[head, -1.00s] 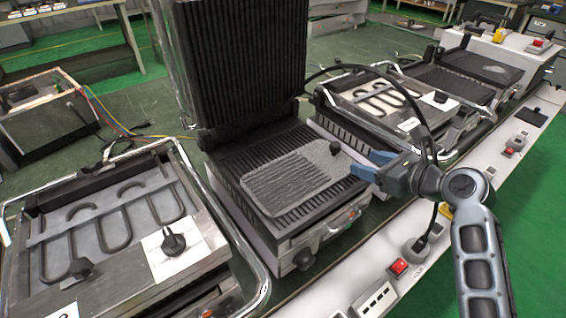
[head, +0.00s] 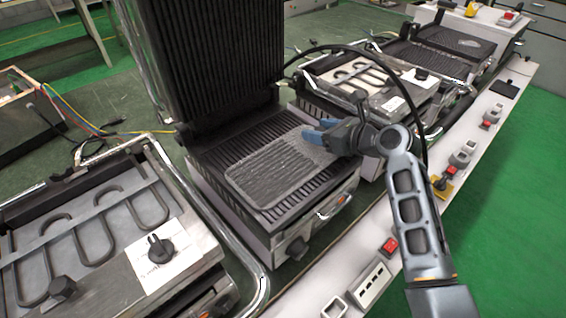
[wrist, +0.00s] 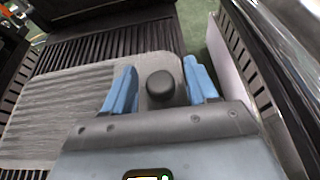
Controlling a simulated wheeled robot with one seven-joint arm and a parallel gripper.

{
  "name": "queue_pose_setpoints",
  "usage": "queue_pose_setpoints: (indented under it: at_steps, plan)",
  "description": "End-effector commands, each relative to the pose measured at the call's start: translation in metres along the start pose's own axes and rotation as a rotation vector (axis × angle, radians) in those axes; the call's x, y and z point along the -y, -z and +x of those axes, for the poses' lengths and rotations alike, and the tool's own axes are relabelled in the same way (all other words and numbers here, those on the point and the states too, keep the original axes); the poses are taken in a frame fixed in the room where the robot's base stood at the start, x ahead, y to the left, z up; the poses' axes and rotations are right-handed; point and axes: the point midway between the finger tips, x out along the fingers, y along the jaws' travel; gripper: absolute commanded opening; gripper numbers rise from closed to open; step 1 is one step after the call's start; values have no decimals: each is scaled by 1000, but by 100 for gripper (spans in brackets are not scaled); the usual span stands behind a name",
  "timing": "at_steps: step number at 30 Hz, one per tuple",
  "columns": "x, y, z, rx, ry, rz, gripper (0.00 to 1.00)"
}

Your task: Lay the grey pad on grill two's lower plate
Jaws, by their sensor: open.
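The grey pad (head: 268,172) lies flat on the ribbed lower plate (head: 222,152) of the open grill in the middle of the head view. Its ribbed part points to the left in the wrist view (wrist: 50,108), and its tab with a black knob (wrist: 161,86) is at the right. My gripper (head: 318,136) is over the tab end of the pad. In the wrist view its blue fingers (wrist: 162,88) stand open on either side of the knob, with a gap to it. The raised upper plate (head: 205,55) stands upright behind.
A grill with exposed heating loops (head: 95,225) stands at the left, and another (head: 375,85) at the right. A red switch (head: 390,245) and sockets line the white bench front. A cable arcs over my arm. Green floor is free at the right.

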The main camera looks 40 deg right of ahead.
Motion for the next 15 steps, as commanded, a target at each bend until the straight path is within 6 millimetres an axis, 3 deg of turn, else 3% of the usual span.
queue_pose_setpoints:
  at_steps: [6, 15]
  plan:
    - [0, 0, 1, 0, 0, 0, 58]
    - [0, 0, 0, 0, 0, 0, 29]
